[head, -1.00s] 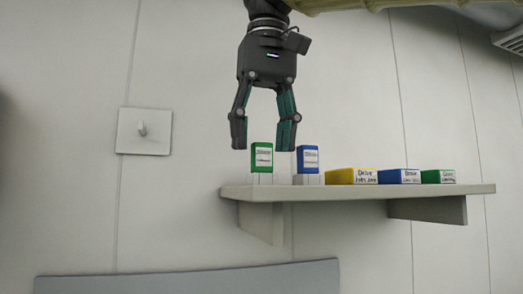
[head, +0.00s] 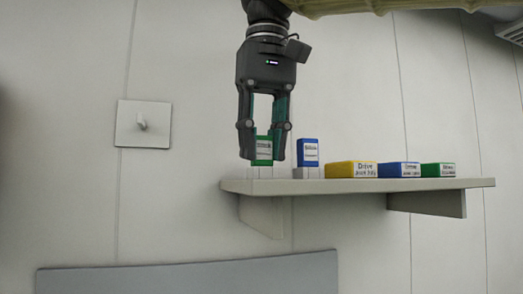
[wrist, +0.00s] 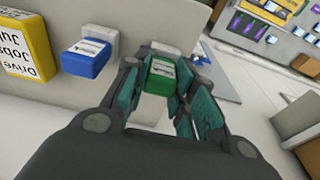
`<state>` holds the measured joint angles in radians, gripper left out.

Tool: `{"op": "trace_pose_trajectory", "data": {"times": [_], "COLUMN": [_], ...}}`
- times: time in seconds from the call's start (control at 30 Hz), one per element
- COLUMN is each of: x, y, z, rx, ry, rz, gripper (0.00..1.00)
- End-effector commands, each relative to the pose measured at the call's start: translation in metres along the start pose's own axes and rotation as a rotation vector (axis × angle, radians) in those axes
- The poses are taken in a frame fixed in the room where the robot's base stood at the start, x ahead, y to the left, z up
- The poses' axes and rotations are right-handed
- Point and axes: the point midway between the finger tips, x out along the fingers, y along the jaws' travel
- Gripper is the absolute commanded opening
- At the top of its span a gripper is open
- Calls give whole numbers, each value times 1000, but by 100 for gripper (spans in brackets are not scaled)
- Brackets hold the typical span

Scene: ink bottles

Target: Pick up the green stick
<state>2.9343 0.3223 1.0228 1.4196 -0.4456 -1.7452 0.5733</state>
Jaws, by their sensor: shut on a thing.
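The green stick (head: 264,148) is a small upright green block with a white label, in a white holder at the left end of the shelf. My gripper (head: 262,150) points down over it with a finger on each side, shut on it. In the wrist view the green stick (wrist: 160,76) shows between the two fingers. In the head view the fingers partly cover its sides. The stick appears still at its holder; I cannot tell whether it is lifted at all.
A blue stick (head: 308,152) stands upright close to the right of my gripper. Flat yellow (head: 352,170), blue (head: 399,170) and green (head: 438,170) boxes lie further right on the shelf (head: 350,186).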

Motion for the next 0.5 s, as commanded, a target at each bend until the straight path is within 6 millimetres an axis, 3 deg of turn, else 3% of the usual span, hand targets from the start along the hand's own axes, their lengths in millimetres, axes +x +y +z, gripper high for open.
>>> {"op": "trace_pose_trajectory", "data": {"times": [0.23,0.5], "x": [-4,-23], "y": [0,0], "z": [-1,-4], "rx": [1,1], "ry": [0,2], "rz": [1,1], "gripper": [7,7]}}
